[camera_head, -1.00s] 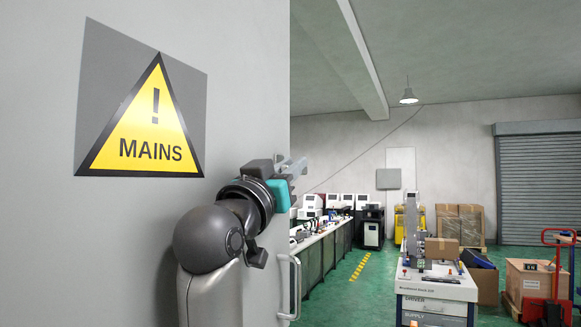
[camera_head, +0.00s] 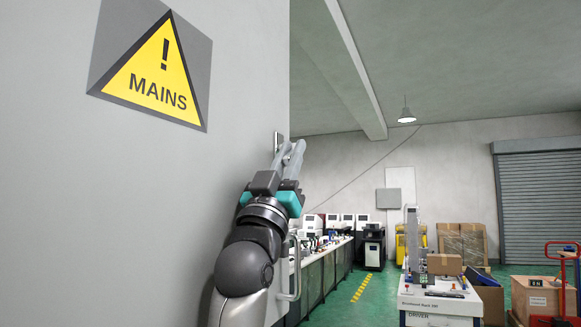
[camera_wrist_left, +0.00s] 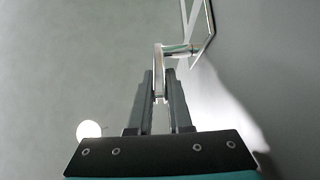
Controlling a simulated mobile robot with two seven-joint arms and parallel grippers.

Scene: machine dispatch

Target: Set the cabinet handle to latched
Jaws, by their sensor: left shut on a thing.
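The cabinet (camera_head: 130,210) is a large flat grey panel filling the left of the head view, with a yellow MAINS warning sign (camera_head: 160,85). Its handle (camera_head: 278,141) is a small silver lever at the panel's right edge. In the left wrist view the handle (camera_wrist_left: 159,58) is a metal bar running down between my fingers, joined to a short stub on the right. My left gripper (camera_head: 289,158) points up and is shut on the handle; its fingers (camera_wrist_left: 160,85) lie on both sides of the bar. The fingers partly hide the handle in the head view. My right gripper is not in view.
A pale pull bar (camera_head: 296,268) shows beside my left arm. A long bench with equipment (camera_head: 325,265) runs behind it. A white machine cart (camera_head: 435,300) and a red pallet truck (camera_head: 562,290) stand at the right. Green floor (camera_head: 385,290) is open between bench and cart.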

